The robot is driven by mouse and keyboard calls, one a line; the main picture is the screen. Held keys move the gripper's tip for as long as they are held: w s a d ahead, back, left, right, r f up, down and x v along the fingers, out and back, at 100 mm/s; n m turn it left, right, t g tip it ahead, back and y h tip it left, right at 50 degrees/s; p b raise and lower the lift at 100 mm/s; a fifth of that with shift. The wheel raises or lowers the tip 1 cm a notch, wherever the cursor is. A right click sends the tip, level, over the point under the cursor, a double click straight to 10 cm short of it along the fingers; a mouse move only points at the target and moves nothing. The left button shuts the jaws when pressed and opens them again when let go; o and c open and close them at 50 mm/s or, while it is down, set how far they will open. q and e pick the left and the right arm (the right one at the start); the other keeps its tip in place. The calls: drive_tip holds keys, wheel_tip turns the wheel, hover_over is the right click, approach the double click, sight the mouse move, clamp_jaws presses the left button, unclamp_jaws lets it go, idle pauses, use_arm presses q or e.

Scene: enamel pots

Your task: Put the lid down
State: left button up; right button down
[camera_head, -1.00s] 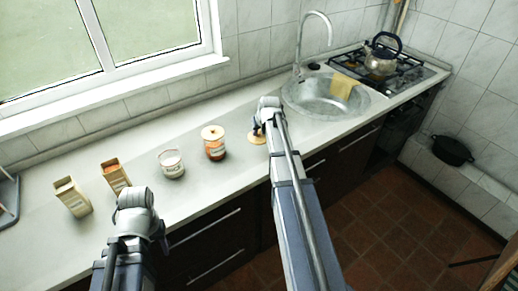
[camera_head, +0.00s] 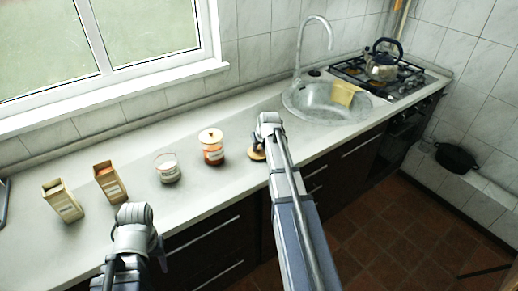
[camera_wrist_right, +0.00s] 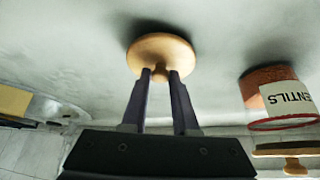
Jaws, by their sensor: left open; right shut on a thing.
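My right gripper (camera_wrist_right: 160,85) is shut on the knob of a round wooden lid (camera_wrist_right: 162,52). In the head view the lid (camera_head: 256,155) is partly hidden by my right arm, right of the orange jar. It is low over the counter (camera_head: 220,185), with a shadow close by; I cannot tell whether it touches. My left gripper (camera_head: 160,252) is open and empty near the front edge.
Two cartons (camera_head: 63,201) (camera_head: 110,182) stand at the left of the counter. The sink (camera_head: 325,103) with a yellow cloth (camera_head: 345,93) is to the right, then the stove with a kettle (camera_head: 383,62). Counter between the orange jar and sink is mostly clear.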

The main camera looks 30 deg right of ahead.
drive_tip(key=shift+f, duration=0.1)
drive_tip(key=c, duration=1.1)
unclamp_jaws()
drive_tip(key=shift+f, duration=0.1)
drive_tip(key=shift+c, duration=0.2)
drive_tip(key=o, duration=0.5)
drive_tip(key=shift+c, duration=0.2)
drive_tip(key=shift+r, duration=0.3)
drive_tip(key=p+v, duration=1)
drive_tip(key=v, duration=0.1)
drive_tip(key=shift+s+r, duration=0.25)
drive_tip(key=shift+r, duration=0.1)
